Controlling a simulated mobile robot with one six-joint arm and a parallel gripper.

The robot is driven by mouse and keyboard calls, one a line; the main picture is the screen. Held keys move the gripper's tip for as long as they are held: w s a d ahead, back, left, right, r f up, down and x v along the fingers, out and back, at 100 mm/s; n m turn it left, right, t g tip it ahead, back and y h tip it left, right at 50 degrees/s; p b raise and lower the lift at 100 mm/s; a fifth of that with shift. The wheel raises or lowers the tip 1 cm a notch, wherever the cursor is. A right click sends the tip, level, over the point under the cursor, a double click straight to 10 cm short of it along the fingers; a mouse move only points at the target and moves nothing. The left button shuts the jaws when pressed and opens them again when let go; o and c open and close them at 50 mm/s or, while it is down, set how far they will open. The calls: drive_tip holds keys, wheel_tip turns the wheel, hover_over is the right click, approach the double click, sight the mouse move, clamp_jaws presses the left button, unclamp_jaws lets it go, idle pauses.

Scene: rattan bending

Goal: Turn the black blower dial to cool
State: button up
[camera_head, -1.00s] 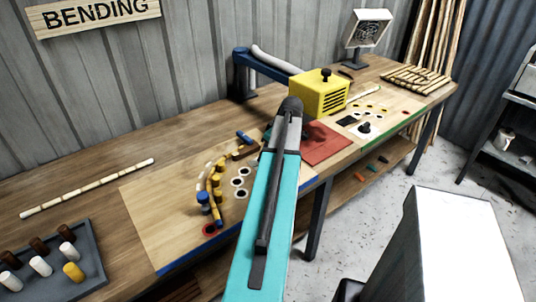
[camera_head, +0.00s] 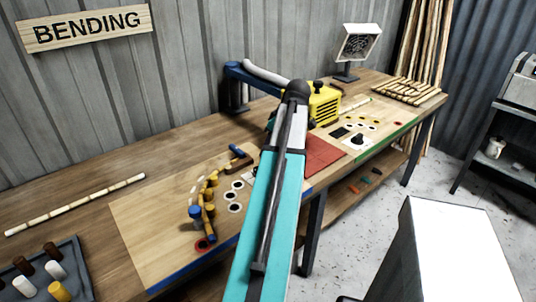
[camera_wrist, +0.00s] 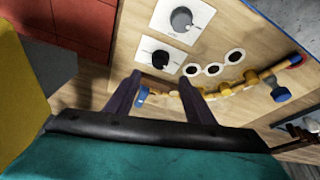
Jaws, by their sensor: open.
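In the wrist view a black dial (camera_wrist: 160,58) sits on a white square plate, just beyond my fingertips. A dark grey dial (camera_wrist: 181,19) sits on a second white plate farther up. Which one is the blower dial cannot be read from the markings. My gripper (camera_wrist: 160,80) is open and empty. Its two dark fingers are spread apart, with the black dial in line with the gap between them. In the head view my arm hides my gripper and most of this panel area.
Bent rattan with yellow and blue pegs (camera_head: 208,205) lies beside several white-ringed holes. A yellow box (camera_head: 326,106) and a red mat (camera_head: 322,152) are to the right. Another black knob (camera_head: 357,139) stands on the right board. A grey peg tray (camera_head: 72,258) is at the left.

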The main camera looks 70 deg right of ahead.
drive_tip(key=shift+v, duration=1)
